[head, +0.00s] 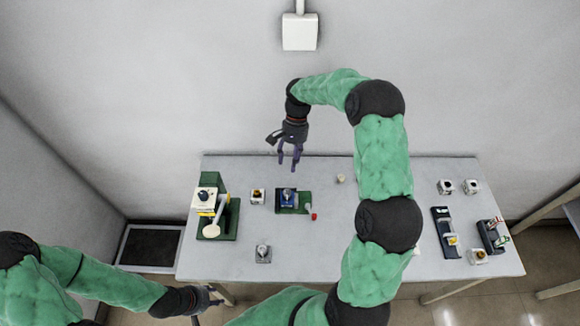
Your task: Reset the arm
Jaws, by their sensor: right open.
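My right arm reaches up from the bottom middle and curves left over the table. Its gripper (290,158) hangs over the table's back edge with two fingers apart and nothing between them. My left gripper (212,303) is low at the lower left, off the table's front left corner, and its fingers are too small and partly cut off to read. On the white table (330,245) stand a green and white pump unit (216,215) at the left and a green base with a blue-topped device (288,198) and red-tipped lever in the middle.
Small grey blocks with knobs (257,196) (263,254) stand near the pumps, and a small pale cylinder (340,179) is at the back. Dark devices (445,233) (491,236) and more blocks (470,187) are at the right. The front middle is mostly clear.

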